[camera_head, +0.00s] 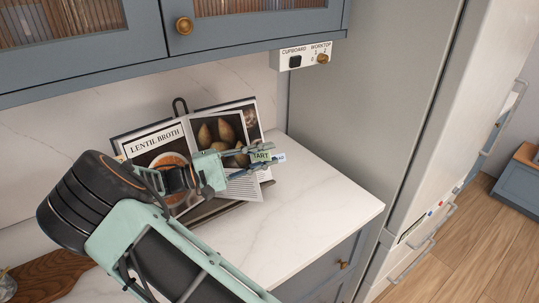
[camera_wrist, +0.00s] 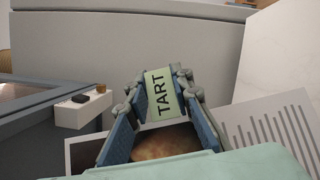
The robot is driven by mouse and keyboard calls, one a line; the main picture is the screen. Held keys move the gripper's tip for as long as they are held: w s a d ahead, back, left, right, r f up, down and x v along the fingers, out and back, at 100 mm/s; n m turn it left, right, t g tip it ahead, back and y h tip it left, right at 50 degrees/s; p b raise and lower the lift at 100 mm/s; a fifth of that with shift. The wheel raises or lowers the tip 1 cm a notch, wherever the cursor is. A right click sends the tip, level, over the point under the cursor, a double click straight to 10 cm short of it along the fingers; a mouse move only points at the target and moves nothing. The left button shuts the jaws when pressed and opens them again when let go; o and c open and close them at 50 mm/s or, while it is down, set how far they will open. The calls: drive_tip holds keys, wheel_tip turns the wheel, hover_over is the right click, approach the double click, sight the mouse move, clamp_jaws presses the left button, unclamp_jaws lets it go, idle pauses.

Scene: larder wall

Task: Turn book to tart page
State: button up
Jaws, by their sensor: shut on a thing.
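The cookbook (camera_head: 152,136) stands open on a dark stand on the worktop, with "LENTIL BROTH" and a soup picture on its left page. Its right side (camera_head: 213,128) shows a picture of brown rounded food, with further leaves fanned behind it. A green tab reading "TART" (camera_head: 262,156) sits between the fingers of my gripper (camera_head: 264,153). In the wrist view the tab (camera_wrist: 161,93) is clamped between both fingers (camera_wrist: 160,92). A page with text lines (camera_wrist: 278,128) shows at the right there. My arm hides the lower left of the book.
The white worktop (camera_head: 320,198) is bare to the right of the book. A blue cupboard (camera_head: 90,50) hangs above, with a switch panel (camera_head: 310,59) at its right end. A tall grey fridge (camera_head: 385,90) stands at the right. A wooden board (camera_head: 50,278) lies at lower left.

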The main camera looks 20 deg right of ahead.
drive_tip(key=shift+s+a+r+m+g, duration=0.15)
drive_tip(key=shift+s+a+m+g, duration=0.45)
drive_tip(key=shift+s+a+g, duration=0.3)
drive_tip(key=shift+w, duration=0.1)
drive_tip(key=o, duration=0.9)
drive_tip(key=shift+r, duration=0.1)
wheel_tip(320, 180, up, 10)
drive_tip(key=shift+f, duration=0.1)
drive_tip(key=shift+d, duration=0.1)
